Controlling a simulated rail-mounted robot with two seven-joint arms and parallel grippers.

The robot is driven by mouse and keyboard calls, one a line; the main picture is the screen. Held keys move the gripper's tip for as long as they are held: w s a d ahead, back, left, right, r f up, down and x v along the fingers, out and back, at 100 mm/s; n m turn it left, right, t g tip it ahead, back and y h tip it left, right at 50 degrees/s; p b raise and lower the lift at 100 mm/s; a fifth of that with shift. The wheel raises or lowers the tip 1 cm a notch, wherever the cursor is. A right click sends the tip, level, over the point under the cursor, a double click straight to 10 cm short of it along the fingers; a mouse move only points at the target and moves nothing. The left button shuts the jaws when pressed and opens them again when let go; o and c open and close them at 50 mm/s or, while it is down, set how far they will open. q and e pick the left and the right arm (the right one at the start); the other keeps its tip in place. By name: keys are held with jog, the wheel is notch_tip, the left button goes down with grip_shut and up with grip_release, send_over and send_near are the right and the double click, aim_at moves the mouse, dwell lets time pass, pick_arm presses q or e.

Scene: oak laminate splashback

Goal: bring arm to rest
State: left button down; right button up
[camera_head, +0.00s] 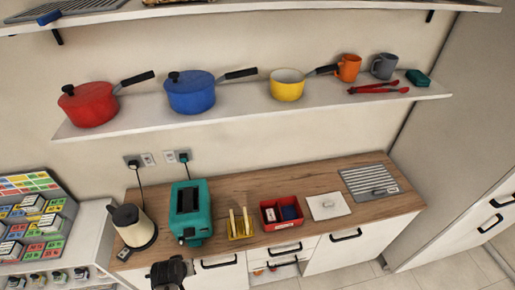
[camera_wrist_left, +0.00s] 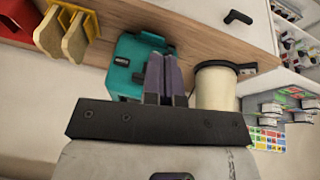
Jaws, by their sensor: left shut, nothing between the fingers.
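My left gripper (camera_wrist_left: 160,78) is shut and empty in the left wrist view, its two dark fingers together. In that view the fingers overlap the space between the teal toaster (camera_wrist_left: 128,68) and the cream kettle (camera_wrist_left: 215,88). In the head view my left gripper (camera_head: 170,272) is a dark shape at the bottom edge, in front of the counter and below the toaster (camera_head: 190,212) and kettle (camera_head: 134,228). Its fingertips are hard to make out there. My right gripper is in neither view.
A yellow toast rack (camera_head: 240,231) with toast, a red bin (camera_head: 283,213) and a white board (camera_head: 327,206) stand along the wooden counter (camera_head: 255,192). A shelf (camera_head: 235,104) above holds pans and mugs. A product display (camera_head: 30,215) is at the left.

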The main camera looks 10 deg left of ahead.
pick_arm(q)
jog(key=s+d+r+m+t+p, duration=0.1)
jog(key=s+d+r+m, duration=0.3)
jog(key=r, duration=0.5)
jog(key=s+d+r+m+t, duration=0.1)
jog(key=s+r, duration=0.5)
jog(key=r, duration=0.3)
jog(key=s+d+f+m+g, duration=0.1)
jog(key=s+f, duration=0.1)
jog(key=s, duration=0.5)
jog(key=s+d+f+m+g+p, duration=0.1)
jog(key=s+f, duration=0.1)
jog(key=s, duration=0.5)
jog(key=shift+d+g+h, duration=0.15)
jog(key=shift+g+h, duration=0.15)
jog(key=shift+h, duration=0.1)
